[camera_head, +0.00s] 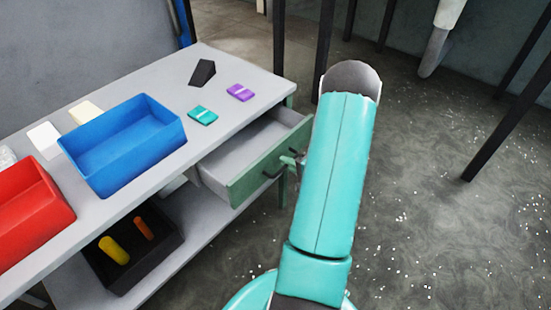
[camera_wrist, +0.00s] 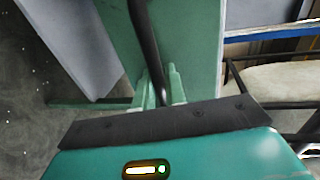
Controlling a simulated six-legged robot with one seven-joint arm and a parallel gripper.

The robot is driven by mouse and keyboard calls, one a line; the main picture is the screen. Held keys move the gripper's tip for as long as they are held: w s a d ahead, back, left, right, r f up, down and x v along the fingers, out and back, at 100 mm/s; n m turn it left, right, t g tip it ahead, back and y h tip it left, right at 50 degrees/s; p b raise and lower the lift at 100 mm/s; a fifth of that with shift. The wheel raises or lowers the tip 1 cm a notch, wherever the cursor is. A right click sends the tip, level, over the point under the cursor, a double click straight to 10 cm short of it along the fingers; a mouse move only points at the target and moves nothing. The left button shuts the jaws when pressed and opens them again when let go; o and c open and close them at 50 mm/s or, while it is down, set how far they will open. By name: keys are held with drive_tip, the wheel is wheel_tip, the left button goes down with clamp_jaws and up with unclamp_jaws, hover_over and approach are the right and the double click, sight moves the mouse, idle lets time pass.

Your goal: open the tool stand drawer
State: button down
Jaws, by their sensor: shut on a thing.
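The tool stand drawer (camera_head: 245,172) stands partly pulled out at the right end of the stand. Its inside is light grey and looks empty where it shows. The drawer's green front also fills the upper middle of the wrist view (camera_wrist: 195,40). A dark bar handle (camera_head: 272,173) runs along the front and appears as a dark rod in the wrist view (camera_wrist: 146,45). My gripper (camera_wrist: 160,88) is shut on this handle, one pale green finger on each side. In the head view my gripper (camera_head: 291,161) is small and partly hidden by my teal arm.
On the stand's grey top (camera_head: 228,75) are a blue bin (camera_head: 125,145), a red bin (camera_head: 30,215), a teal item (camera_head: 203,115), a purple item (camera_head: 240,92) and a dark block (camera_head: 203,72). A black tray (camera_head: 125,285) sits on the lower shelf. Speckled floor lies open at right.

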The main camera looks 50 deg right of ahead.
drive_tip(key=f+v, duration=0.2)
drive_tip(key=v, duration=0.7)
drive_tip(key=f+v, duration=0.1)
drive_tip(key=v, duration=0.8)
drive_tip(key=shift+s+d+f, duration=0.25)
drive_tip(key=shift+s+f, duration=0.05)
drive_tip(key=shift+s, duration=0.05)
drive_tip(key=c, duration=1.5)
unclamp_jaws()
drive_tip(key=shift+c, duration=0.2)
drive_tip(key=v, duration=1.3)
drive_tip(key=shift+s, duration=0.4)
